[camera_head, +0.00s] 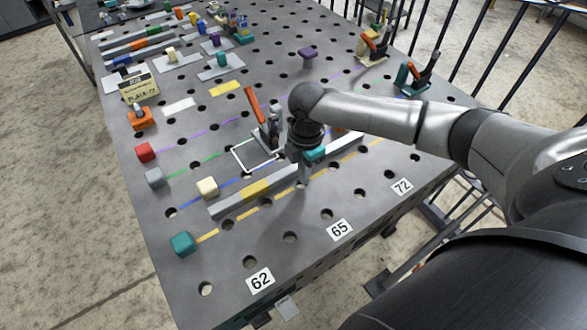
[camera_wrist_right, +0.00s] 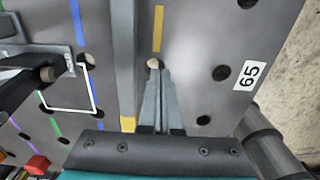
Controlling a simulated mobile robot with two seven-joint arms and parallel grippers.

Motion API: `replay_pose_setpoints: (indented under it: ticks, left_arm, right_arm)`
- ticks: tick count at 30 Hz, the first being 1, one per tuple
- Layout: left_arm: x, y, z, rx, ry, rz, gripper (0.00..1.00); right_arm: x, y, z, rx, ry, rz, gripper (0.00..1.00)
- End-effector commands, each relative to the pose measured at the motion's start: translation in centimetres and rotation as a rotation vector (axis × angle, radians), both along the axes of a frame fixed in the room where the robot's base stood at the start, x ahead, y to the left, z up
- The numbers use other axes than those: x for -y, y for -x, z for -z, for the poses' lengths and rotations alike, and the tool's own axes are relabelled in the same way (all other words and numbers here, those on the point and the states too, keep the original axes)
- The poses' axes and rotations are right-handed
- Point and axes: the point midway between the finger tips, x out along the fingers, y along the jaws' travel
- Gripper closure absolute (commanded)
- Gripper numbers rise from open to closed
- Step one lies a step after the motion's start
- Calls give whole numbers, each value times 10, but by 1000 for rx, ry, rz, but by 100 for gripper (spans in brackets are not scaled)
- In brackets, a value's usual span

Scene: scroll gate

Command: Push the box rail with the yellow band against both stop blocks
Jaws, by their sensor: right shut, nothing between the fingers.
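The box rail (camera_head: 235,201), a long grey bar with a yellow band (camera_head: 255,189), lies on the perforated table and runs from lower left to upper right. In the right wrist view the rail (camera_wrist_right: 124,60) runs left of my fingers, with its yellow band low. A cream block (camera_head: 207,187) stands near the rail's left end, on its far side. A teal block (camera_head: 182,243) stands beyond that end at the dashed yellow line. I cannot tell which blocks are the stops. My right gripper (camera_head: 304,180) is shut and empty, pointing down on the rail's near side. My left gripper is out of view.
A toggle clamp (camera_head: 265,135) with an orange handle stands behind the rail, by a white outlined square (camera_head: 253,158). Red (camera_head: 145,152) and grey (camera_head: 154,178) blocks sit at the left. The near table strip with number labels (camera_head: 340,230) is clear.

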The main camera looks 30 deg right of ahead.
Motion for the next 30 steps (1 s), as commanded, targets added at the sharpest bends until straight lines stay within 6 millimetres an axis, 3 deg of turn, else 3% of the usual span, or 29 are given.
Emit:
replay_pose_setpoints:
  ticks: [30]
  left_arm:
    - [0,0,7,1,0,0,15]
  right_arm:
    - [0,0,15,0,0,0,100]
